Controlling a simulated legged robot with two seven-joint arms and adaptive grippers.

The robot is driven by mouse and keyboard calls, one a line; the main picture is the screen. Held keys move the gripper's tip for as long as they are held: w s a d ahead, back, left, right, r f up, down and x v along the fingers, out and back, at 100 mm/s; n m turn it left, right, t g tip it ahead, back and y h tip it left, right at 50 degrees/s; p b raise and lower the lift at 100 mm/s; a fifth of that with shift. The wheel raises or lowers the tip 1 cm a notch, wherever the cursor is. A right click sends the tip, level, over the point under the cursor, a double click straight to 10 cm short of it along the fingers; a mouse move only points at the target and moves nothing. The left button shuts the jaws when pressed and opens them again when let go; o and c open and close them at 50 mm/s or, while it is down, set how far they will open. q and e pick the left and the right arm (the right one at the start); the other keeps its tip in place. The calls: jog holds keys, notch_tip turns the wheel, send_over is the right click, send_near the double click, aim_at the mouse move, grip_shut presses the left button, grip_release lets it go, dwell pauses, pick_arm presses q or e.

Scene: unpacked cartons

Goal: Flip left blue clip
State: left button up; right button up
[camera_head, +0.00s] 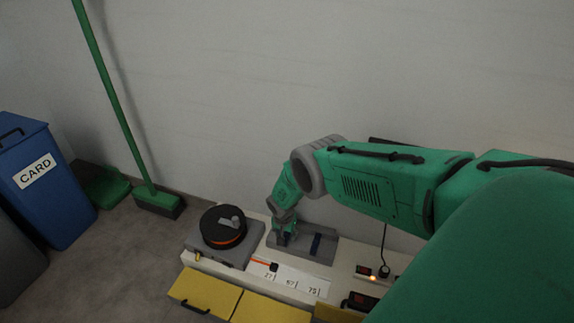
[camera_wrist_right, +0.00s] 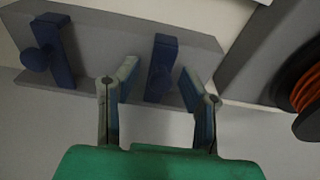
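Two blue clips are mounted on a grey plate (camera_head: 328,252). The left blue clip (camera_wrist_right: 161,68) is largely hidden by my right gripper (camera_head: 285,230) in the head view. In the wrist view, which is turned round, it appears between the open fingers of my right gripper (camera_wrist_right: 158,78). I see no clear contact between the fingers and the clip. The other blue clip (camera_head: 316,243) is to the right in the head view and at the upper left in the wrist view (camera_wrist_right: 53,50). My left gripper is not in view.
A black and orange reel (camera_head: 223,228) stands left of the plate. A slider scale (camera_head: 290,279) and yellow drawers (camera_head: 205,291) are in front. A switch with a lit lamp (camera_head: 372,273) is to the right. A wall is behind.

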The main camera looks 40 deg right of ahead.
jog(key=shift+d, duration=0.1)
grip_shut()
jog(key=shift+w+d+r, duration=0.2)
jog(key=shift+d+r, duration=0.15)
jog(key=shift+r, duration=0.2)
jog(key=shift+w+d+r, duration=0.15)
jog(key=shift+d+r, duration=0.15)
jog(key=shift+r, duration=0.2)
jog(key=shift+w+d+r, duration=0.1)
jog(key=shift+d+r, duration=0.15)
jog(key=shift+d, duration=0.05)
